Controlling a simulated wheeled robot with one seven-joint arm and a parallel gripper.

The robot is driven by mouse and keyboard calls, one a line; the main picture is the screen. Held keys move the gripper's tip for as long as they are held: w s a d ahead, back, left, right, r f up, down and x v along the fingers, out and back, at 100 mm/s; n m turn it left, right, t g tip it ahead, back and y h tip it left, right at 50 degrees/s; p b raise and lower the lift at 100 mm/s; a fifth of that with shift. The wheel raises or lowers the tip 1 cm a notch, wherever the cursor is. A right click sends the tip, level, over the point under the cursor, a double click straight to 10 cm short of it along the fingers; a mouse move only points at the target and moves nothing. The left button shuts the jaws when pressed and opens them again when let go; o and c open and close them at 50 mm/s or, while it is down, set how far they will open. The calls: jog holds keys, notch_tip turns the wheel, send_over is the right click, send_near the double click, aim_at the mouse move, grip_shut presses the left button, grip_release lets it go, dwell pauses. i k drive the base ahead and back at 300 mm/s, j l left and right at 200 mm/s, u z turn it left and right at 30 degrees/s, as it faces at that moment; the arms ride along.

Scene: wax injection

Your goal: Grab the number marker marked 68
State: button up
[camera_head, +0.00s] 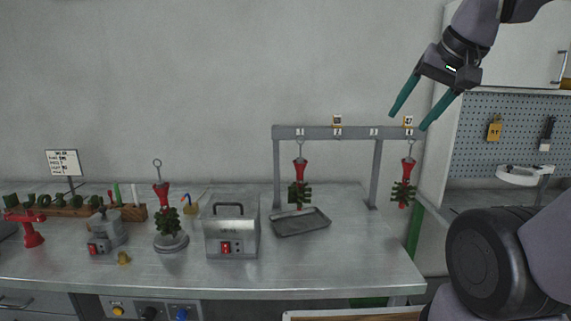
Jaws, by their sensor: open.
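My gripper (408,121) is open with two long teal fingers, reaching down from the upper right. Between its fingertips in the picture is a small yellow-and-dark number marker (408,120) on top of the grey rack bar (355,132), at its right end. I cannot tell how far the tips are from it in depth. Nothing is held. A second similar marker (337,120) stands on the bar further left, near its middle. The digits on both are too small to read, so I cannot tell which is 68.
Red-and-green wax trees hang from the rack, one at left (300,182) and one at right (403,184). A grey tray (301,222) lies beneath. A metal box (231,229) and another tree (164,206) stand left. A yellow tag (495,130) hangs on the pegboard (520,120).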

aim_at(337, 119)
jog(key=i+j+z, duration=0.1)
jog(key=j+z, duration=0.2)
jog(key=j, duration=0.4)
jog(key=j+z, duration=0.3)
jog(key=j, duration=0.35)
